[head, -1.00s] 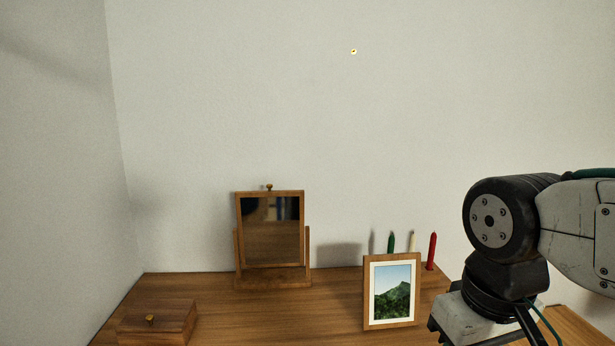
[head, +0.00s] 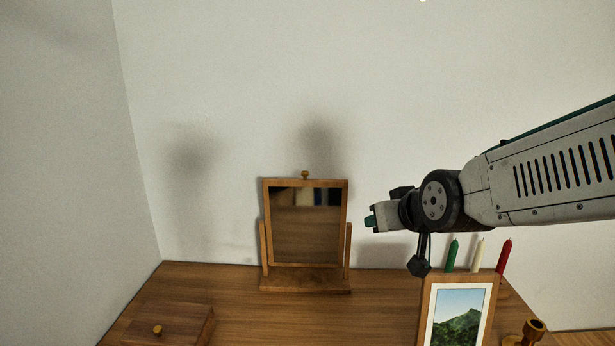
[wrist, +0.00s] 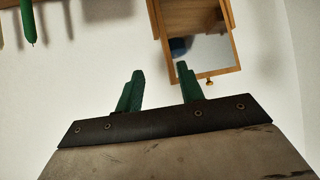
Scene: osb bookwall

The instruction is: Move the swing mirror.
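The swing mirror (head: 306,230) stands on the wooden table against the back wall. It has a wooden frame, two side posts, a flat base and a small brass-coloured knob (head: 305,175) on its top edge. My gripper (head: 370,221) is in the air just right of the mirror's upper half, apart from it. In the wrist view the green fingers of my gripper (wrist: 161,70) are spread with nothing between them. The mirror (wrist: 201,52) appears upside down there, beyond the fingers and to the right, with its knob (wrist: 209,83) near the right finger.
A framed mountain picture (head: 458,318) stands on the table (head: 240,310) at the right. Green (head: 451,255), white (head: 477,254) and red (head: 504,256) candles stand behind it. A brass-coloured holder (head: 527,334) is at the right. A wooden box with a knob (head: 185,322) sits front left.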

